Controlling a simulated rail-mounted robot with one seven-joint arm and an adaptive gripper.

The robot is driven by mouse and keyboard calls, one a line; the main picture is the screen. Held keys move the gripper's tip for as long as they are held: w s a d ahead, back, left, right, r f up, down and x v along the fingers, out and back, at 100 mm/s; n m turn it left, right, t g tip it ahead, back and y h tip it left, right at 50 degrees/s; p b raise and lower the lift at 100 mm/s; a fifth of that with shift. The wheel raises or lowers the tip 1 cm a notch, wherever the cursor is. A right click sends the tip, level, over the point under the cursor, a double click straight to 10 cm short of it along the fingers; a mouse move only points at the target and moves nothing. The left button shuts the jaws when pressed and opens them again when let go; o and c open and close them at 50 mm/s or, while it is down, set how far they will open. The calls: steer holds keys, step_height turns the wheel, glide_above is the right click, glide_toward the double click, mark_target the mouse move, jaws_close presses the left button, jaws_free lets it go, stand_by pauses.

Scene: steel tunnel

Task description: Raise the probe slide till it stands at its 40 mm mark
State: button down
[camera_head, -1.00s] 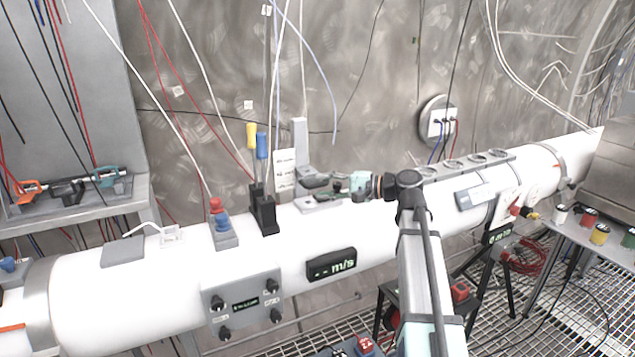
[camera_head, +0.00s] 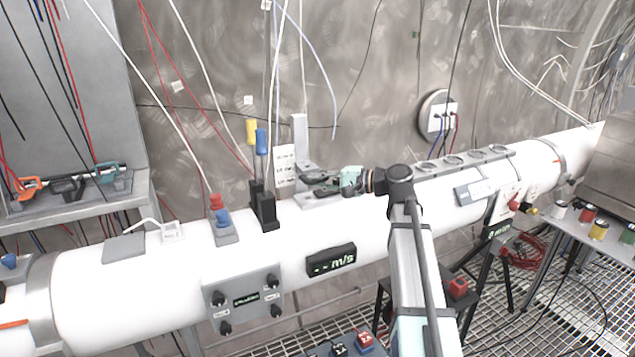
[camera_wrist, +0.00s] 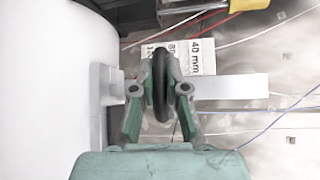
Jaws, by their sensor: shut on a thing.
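The slide's upright pale grey post (camera_head: 299,142) stands on a base on the white pipe. In the wrist view the post (camera_wrist: 235,86) runs to the right, away from the pipe. My gripper (camera_head: 318,183) is at the post's lower part. In the wrist view its green fingers (camera_wrist: 160,95) lie either side of a dark, rounded grip piece (camera_wrist: 161,84) of the slide and are shut on it. The slide's exact height against the marks cannot be told.
Black sockets with yellow and blue-handled probes (camera_head: 262,142) stand left of the card. The white pipe (camera_head: 130,290) carries an m/s display (camera_head: 331,260) and a knob panel (camera_head: 243,303). A rail with several rings (camera_head: 465,158) lies to the right. Thin cables hang behind.

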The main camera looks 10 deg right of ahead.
step_height(320, 180, up, 4)
steer(key=shift+w+r+p, duration=0.1)
steer(key=shift+r+p, duration=0.15)
steer(key=shift+p, duration=0.2)
steer(key=c, duration=1.2)
jaws_free()
steer(key=shift+f, duration=0.1)
steer(key=shift+s+d, duration=0.25)
steer(key=v, duration=1.1)
steer(key=shift+s+d, duration=0.15)
steer(key=shift+d, duration=0.05)
